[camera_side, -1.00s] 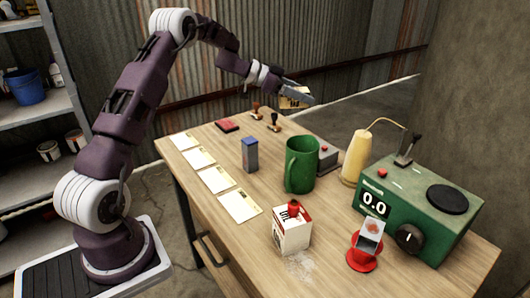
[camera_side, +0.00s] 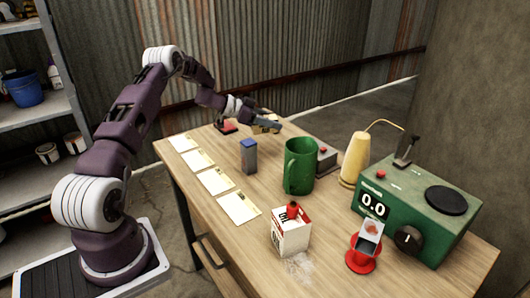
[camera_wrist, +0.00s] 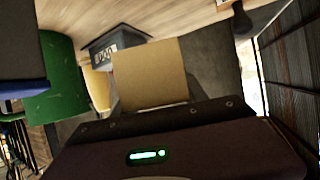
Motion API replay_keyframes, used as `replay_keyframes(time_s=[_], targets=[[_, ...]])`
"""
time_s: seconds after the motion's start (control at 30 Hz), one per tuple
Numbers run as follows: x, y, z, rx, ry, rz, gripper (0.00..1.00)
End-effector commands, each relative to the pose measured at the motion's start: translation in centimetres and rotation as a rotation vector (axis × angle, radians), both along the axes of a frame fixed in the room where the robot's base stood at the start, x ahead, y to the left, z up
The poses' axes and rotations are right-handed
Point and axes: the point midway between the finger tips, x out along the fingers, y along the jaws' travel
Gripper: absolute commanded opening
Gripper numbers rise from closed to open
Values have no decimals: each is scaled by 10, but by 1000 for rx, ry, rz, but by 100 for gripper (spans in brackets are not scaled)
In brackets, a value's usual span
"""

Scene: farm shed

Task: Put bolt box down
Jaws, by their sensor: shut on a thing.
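The bolt box, a small tan cardboard box (camera_side: 262,128), is in my gripper (camera_side: 270,125) over the far end of the wooden table in the side view. In the wrist view the tan box (camera_wrist: 152,75) shows its plain face in front of my gripper, which is shut on it. My gripper points to the right and is low over the table. The fingers cover part of the box, and I cannot tell whether the box touches the tabletop.
White cards (camera_side: 215,181) line the left edge. A yellow bottle (camera_side: 355,160) stands farther right.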

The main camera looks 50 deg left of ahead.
Motion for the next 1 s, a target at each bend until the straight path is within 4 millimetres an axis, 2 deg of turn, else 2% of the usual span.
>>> replay_keyframes(time_s=[0.03, 0.13, 0.47, 0.8, 0.83, 0.93, 1.0], targets=[[-1, 0, -15, -5, 3, 2, 0], [-1, 0, -39, -3, 2, 1, 0], [-1, 0, -89, -3, 0, 0, 0], [0, 0, -95, -1, 1, 0, 0], [-1, 0, -96, -1, 1, 0, 54], [-1, 0, -95, -1, 1, 0, 72], [-1, 0, -95, -1, 1, 0, 72]])
